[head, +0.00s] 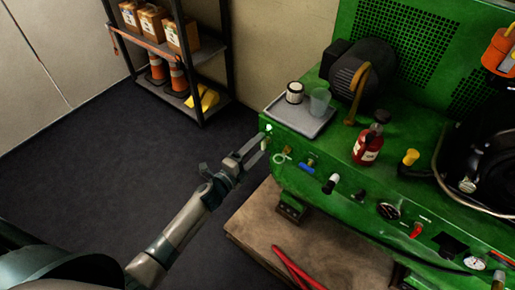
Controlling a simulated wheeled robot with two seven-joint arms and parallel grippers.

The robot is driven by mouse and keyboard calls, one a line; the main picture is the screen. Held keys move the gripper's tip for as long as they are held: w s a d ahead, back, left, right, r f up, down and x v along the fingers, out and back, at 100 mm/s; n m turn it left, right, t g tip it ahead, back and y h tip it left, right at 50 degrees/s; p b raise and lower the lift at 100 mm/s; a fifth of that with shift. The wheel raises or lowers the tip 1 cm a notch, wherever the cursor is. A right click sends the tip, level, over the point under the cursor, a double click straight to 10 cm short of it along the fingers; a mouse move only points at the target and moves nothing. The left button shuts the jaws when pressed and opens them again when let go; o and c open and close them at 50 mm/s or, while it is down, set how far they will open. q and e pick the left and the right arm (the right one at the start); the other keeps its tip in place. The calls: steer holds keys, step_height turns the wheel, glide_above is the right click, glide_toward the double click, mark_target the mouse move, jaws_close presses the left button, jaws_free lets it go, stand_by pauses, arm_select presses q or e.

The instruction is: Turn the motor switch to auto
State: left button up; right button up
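The green machine (345,165) stands at the right, with a row of controls along its front edge. I cannot tell for sure which control is the motor switch. A small pale fitting (268,129) sits at the left corner of the machine, and a red-handled control (417,230) is farther right on the front. My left gripper (262,144) reaches up to the left corner, its fingertips close to the pale fitting. Its two fingers are apart with a gap between them. Contact cannot be told. My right gripper is not in view.
A grey tray (300,122) and a red bottle (368,146) stand on top. A wooden pallet (330,255) lies below. Open dark floor (110,180) is left.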

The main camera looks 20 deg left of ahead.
arm_select(q)
steer(key=shift+s, duration=0.1)
steer(key=b+v, duration=0.1)
steer(key=v, duration=1.6)
steer(key=shift+b, duration=0.4)
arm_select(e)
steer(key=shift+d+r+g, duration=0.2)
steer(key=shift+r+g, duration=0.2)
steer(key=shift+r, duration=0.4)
arm_select(q)
steer(key=shift+s, duration=0.1)
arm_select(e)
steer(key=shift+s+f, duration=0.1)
